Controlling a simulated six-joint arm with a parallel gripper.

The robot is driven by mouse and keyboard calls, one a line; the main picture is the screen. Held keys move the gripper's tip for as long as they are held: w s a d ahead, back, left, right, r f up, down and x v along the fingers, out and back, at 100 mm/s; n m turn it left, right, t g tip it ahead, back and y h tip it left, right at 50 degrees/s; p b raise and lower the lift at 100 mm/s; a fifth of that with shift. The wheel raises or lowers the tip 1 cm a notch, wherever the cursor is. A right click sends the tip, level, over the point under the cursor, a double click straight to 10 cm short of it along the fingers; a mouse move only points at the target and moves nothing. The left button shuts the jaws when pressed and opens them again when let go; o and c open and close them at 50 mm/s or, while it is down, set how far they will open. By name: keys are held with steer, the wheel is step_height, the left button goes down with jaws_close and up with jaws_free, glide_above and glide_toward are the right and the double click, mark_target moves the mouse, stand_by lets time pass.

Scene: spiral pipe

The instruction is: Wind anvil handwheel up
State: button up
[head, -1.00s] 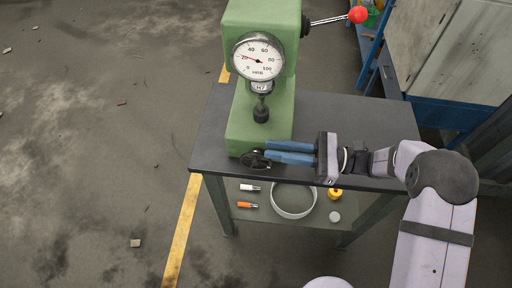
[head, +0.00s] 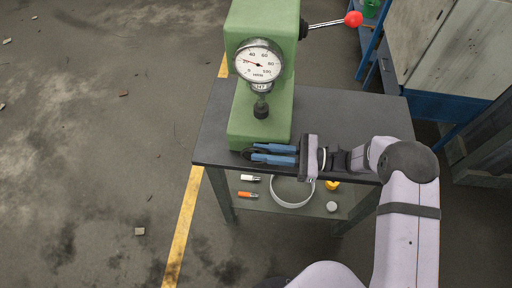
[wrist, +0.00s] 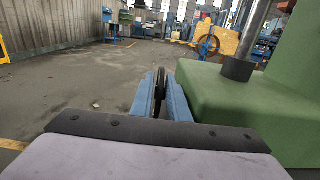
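The green press-like tester (head: 262,127) stands on the dark table, with a round dial gauge (head: 259,62) on its front. Below the dial a dark round piece (head: 261,109) hangs over or sits on the green base; it shows in the wrist view (wrist: 238,69) under a metal shaft. The small dark handwheel (head: 249,154) is at the foot of the base, mostly hidden by my gripper. In the wrist view the handwheel (wrist: 160,88) is edge-on between the fingertips. My gripper (head: 268,153) is open around its rim, with narrow gaps at its sides.
The dark table (head: 345,118) is clear right of the tester. Its lower shelf holds a white ring (head: 292,204), a white-capped piece (head: 250,178), an orange piece (head: 247,195) and a yellow item (head: 332,185). A red-knobbed lever (head: 353,19) sticks out from the tester.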

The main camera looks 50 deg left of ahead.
steer(key=shift+p+x, duration=0.3)
steer(key=shift+x, duration=0.85)
steer(key=shift+c, duration=0.6)
jaws_close()
steer(key=shift+f+b, duration=0.3)
steer(key=shift+b, duration=0.6)
steer(key=shift+d+r+g+y+b, duration=0.1)
steer(key=shift+g+y+b, duration=0.4)
steer(key=shift+b, duration=0.2)
steer(key=shift+w+r, duration=0.1)
steer(key=shift+r, duration=0.1)
steer(key=shift+o, duration=0.6)
jaws_free()
